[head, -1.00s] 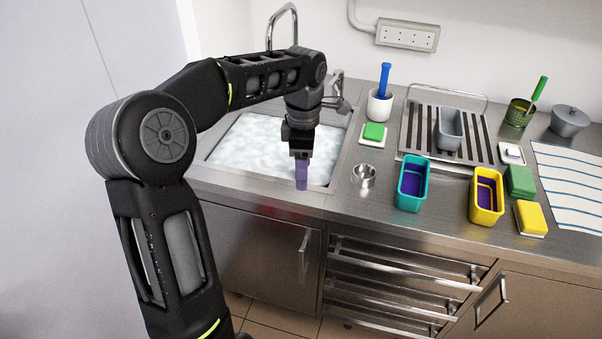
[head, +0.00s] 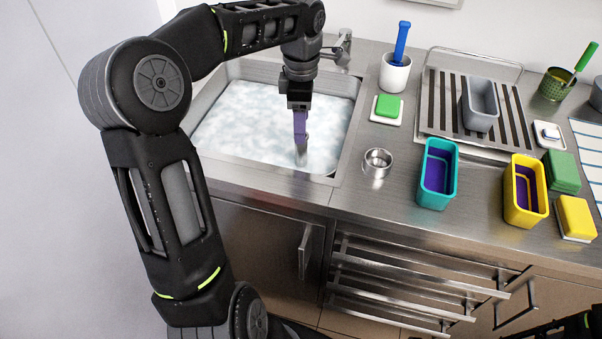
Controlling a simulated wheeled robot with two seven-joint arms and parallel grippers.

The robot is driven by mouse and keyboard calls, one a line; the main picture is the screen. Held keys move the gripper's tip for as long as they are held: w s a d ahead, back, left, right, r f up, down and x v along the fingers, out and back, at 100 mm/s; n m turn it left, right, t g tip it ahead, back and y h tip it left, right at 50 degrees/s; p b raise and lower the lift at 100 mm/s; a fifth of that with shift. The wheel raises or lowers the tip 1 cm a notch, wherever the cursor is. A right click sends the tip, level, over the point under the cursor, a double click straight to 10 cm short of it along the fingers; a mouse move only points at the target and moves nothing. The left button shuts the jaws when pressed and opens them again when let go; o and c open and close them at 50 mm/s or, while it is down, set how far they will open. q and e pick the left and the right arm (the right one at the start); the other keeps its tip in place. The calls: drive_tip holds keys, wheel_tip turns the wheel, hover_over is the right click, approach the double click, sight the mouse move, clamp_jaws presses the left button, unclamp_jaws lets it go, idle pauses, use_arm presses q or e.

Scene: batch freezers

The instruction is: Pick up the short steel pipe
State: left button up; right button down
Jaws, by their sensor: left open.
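A short steel pipe (head: 301,154) stands roughly upright in the foam-filled sink (head: 350,160), with its lower end hidden by the foam. My left gripper (head: 300,138) points down over the sink with its purple fingers at the pipe's top. The fingers are open but seen edge-on, so I cannot tell whether the pipe's top is between them or just behind them.
A small steel cup (head: 378,163) stands on the counter right of the sink. Further right are a teal tub (head: 437,190), a yellow tub (head: 525,205), sponges and a grey pan (head: 480,104) on a slatted rack. The sink's tap (head: 343,46) is behind my left arm.

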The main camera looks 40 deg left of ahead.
use_arm(q)
drive_tip(key=b, duration=0.3)
hover_over(301, 155)
drive_tip(key=w, duration=0.1)
drive_tip(key=f, duration=0.4)
drive_tip(key=shift+a, duration=0.35)
drive_tip(key=shift+f, duration=1.3)
drive_tip(key=shift+w+f+p, duration=0.15)
drive_tip(key=shift+f+p, duration=0.25)
drive_tip(key=shift+f, duration=2.25)
drive_tip(key=shift+a, duration=0.1)
drive_tip(key=shift+c, duration=0.6)
